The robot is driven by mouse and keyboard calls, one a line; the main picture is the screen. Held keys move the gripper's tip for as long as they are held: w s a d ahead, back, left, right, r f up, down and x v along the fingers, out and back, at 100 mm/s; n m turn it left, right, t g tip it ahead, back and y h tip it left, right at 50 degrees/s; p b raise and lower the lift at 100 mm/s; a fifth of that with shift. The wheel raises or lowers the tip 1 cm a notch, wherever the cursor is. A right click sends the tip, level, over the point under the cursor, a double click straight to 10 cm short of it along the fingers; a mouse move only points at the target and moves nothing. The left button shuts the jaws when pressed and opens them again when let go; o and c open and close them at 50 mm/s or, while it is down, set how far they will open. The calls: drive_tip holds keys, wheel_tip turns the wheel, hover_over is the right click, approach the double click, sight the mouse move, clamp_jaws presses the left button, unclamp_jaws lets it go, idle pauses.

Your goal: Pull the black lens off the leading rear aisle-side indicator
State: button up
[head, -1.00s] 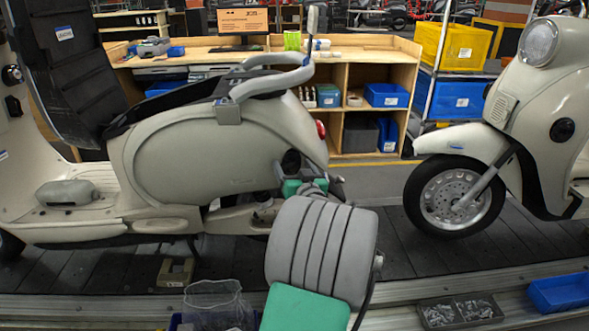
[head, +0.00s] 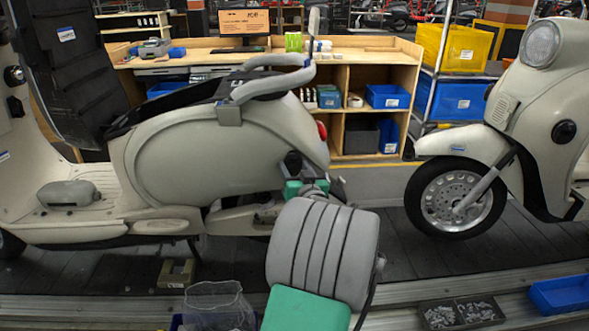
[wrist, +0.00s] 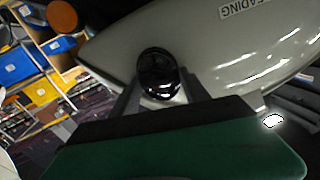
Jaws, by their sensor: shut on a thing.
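The black lens (wrist: 159,70) is a glossy dark round piece against the pale rear body panel (wrist: 225,65), which bears a label partly reading "ADING". In the head view the black lens (head: 292,160) shows small at the rear lower side of the left scooter (head: 190,155). My gripper (wrist: 160,88) has one finger on each side of the lens and is shut on it. In the head view my gripper (head: 296,176) is partly hidden by my own wrist. I cannot tell whether any gap has opened behind the lens.
A second pale scooter (head: 540,130) stands at right on the slat conveyor (head: 400,255). A wooden bench (head: 345,100) with blue bins is behind. A clear bag-lined bin (head: 213,300), a grey parts tray (head: 460,312) and a blue bin (head: 560,293) line the near edge.

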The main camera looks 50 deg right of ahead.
sight(294, 166)
drive_tip(key=c, duration=0.3)
drive_tip(key=shift+s+a, duration=0.1)
drive_tip(key=shift+s, duration=0.15)
drive_tip(key=shift+b+v, duration=0.65)
drive_tip(key=shift+v, duration=0.7)
drive_tip(key=shift+c, duration=0.2)
idle(1.1)
drive_tip(key=shift+b+v, duration=0.4)
drive_tip(key=shift+v, duration=0.5)
drive_tip(key=shift+r, duration=0.1)
